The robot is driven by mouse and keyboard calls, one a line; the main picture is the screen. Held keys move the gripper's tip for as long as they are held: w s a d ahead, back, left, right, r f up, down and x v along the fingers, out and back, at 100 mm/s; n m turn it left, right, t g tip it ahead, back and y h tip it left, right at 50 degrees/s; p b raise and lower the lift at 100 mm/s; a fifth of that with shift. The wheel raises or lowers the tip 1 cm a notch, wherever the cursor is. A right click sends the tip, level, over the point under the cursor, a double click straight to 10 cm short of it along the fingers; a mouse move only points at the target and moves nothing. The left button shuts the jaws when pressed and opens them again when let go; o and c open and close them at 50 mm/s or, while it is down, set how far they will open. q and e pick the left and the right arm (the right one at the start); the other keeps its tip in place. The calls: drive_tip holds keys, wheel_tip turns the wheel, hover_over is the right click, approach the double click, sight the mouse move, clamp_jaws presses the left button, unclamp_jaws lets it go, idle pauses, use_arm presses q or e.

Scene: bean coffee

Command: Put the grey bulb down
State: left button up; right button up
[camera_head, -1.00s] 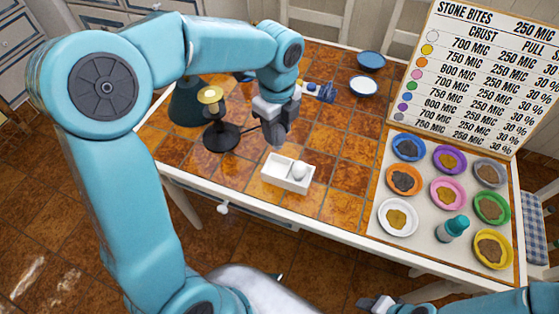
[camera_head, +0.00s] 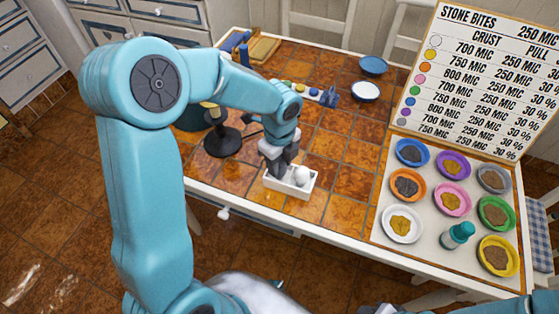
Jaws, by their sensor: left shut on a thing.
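My left gripper (camera_head: 279,167) reaches down into the left compartment of a small white two-part tray (camera_head: 287,191) on the tiled table. It is shut on the grey bulb, which is barely told apart from the dark fingers in this view. Whether the bulb touches the tray floor cannot be seen. A white bulb (camera_head: 302,175) sits in the right compartment, just right of the gripper. My right arm shows only in part at the bottom right edge, and its fingers cannot be made out.
A dark stand (camera_head: 222,141) is left of my left gripper. A board with coloured dishes (camera_head: 453,166), a teal bottle (camera_head: 457,235) and a text sign (camera_head: 485,75) are at the right. Tiles right of the tray are clear.

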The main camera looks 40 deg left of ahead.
use_arm(q)
drive_tip(key=o, duration=1.1)
drive_tip(key=shift+w+f, duration=0.1)
drive_tip(key=shift+f, duration=0.05)
drive_tip(key=shift+c, duration=0.2)
drive_tip(key=shift+r, duration=0.35)
wheel_tip(320, 180, up, 12)
drive_tip(key=p, duration=0.1)
drive_tip(key=shift+f, duration=0.15)
drive_tip(key=shift+s, duration=0.2)
